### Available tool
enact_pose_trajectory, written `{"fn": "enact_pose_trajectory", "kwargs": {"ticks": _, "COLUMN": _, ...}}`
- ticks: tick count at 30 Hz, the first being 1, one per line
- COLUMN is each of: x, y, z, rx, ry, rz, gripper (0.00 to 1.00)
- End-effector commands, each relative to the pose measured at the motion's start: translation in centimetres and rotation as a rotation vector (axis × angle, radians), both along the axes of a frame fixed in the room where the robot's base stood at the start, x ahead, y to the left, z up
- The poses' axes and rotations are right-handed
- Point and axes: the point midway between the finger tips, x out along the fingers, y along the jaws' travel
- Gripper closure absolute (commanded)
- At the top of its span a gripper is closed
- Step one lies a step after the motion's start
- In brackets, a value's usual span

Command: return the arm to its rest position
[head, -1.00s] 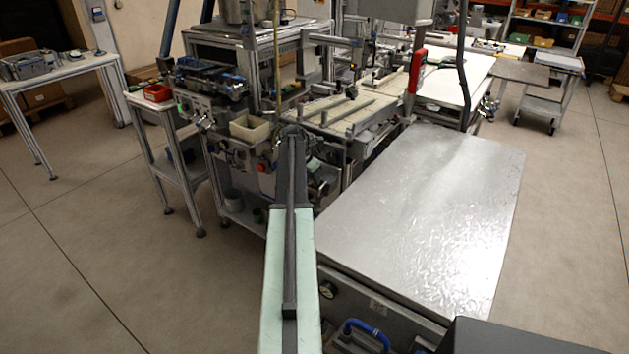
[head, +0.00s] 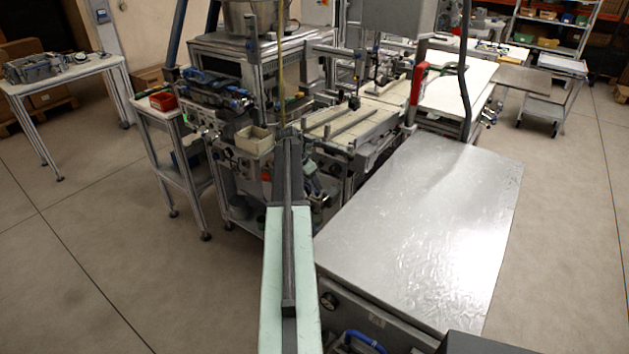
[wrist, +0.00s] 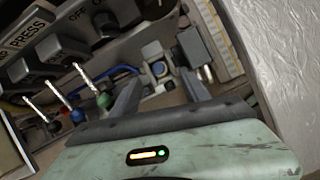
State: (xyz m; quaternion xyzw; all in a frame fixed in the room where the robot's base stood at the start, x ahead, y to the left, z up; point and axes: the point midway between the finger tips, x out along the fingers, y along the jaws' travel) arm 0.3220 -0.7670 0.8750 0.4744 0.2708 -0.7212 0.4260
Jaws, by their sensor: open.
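My arm (head: 288,270), pale green with a dark strip along its top, reaches from the bottom middle of the head view toward the machine bench. Its far end lies in front of the bench's cluttered front, and the jaws are hard to make out there. In the wrist view my gripper (wrist: 158,88) shows two dark fingers spread apart with nothing between them. Beyond the fingers are a grey fitting and a blue-and-white part, apart from the jaws as far as I can tell.
A large metal-topped cabinet (head: 430,225) stands close on the right of the arm. The machine bench (head: 345,125) is ahead, with a cream bin (head: 254,141) at its front. A small side stand with a red bin (head: 163,100) is left. Open floor (head: 120,240) lies at left.

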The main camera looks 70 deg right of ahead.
Motion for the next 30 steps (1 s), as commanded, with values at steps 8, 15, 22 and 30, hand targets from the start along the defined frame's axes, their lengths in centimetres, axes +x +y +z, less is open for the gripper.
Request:
{"fn": "enact_pose_trajectory", "kwargs": {"ticks": 8, "x": 0.1, "y": 0.1, "z": 0.5, "rx": -0.004, "ry": 0.001, "rz": 0.002, "gripper": 0.46}}
{"fn": "enact_pose_trajectory", "kwargs": {"ticks": 15, "x": 0.1, "y": 0.1, "z": 0.5, "rx": -0.004, "ry": 0.001, "rz": 0.002, "gripper": 0.46}}
{"fn": "enact_pose_trajectory", "kwargs": {"ticks": 22, "x": 0.2, "y": 0.1, "z": 0.5, "rx": -0.004, "ry": 0.001, "rz": 0.004, "gripper": 0.46}}
{"fn": "enact_pose_trajectory", "kwargs": {"ticks": 30, "x": 13.3, "y": 6.3, "z": 0.6, "rx": -0.004, "ry": 0.0, "rz": 0.181, "gripper": 0.46}}
